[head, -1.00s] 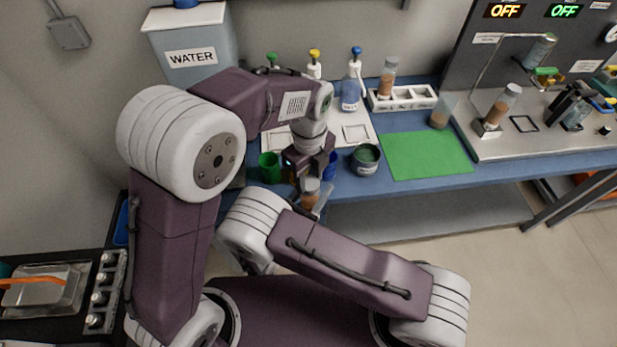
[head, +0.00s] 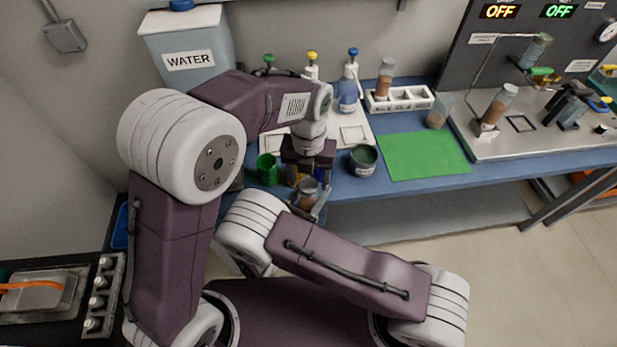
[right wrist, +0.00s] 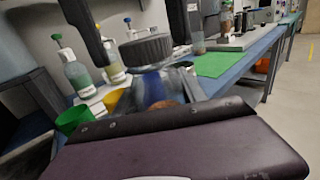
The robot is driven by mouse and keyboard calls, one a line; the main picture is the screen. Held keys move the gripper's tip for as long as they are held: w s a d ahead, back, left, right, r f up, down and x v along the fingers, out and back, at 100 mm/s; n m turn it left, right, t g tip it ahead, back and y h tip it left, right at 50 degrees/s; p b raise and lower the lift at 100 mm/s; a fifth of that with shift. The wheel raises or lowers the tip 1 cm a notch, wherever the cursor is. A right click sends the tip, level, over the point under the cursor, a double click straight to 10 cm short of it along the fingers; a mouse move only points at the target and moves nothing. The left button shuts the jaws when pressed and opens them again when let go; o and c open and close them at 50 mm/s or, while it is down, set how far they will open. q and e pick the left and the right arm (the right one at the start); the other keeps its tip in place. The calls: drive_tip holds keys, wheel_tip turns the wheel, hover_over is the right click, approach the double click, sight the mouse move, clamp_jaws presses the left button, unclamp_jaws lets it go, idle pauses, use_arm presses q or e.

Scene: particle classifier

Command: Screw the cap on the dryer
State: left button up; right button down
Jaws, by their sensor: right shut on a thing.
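A small clear container with brown contents (head: 307,195), apparently the dryer, is held up in front of the blue table. In the right wrist view a dark ribbed cap (right wrist: 147,48) sits at the top of this clear container (right wrist: 150,88), roughly level. I cannot tell how tightly it is seated. My right gripper (head: 318,206) is shut on the container. My left gripper (head: 308,172) is directly above, pointing down. In the right wrist view its two dark fingers (right wrist: 133,25) stand apart, one either side of the cap, with a gap visible at the left finger.
A green cup (head: 268,168) and a dark grey pot (head: 363,161) stand close behind on the table's front edge. A green mat (head: 424,156) lies clear to the right. Pump bottles, a white rack (head: 400,99) and a water tank (head: 190,60) stand farther back.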

use_arm(q)
drive_tip(key=shift+r, duration=2.3)
drive_tip(key=shift+c, duration=0.2)
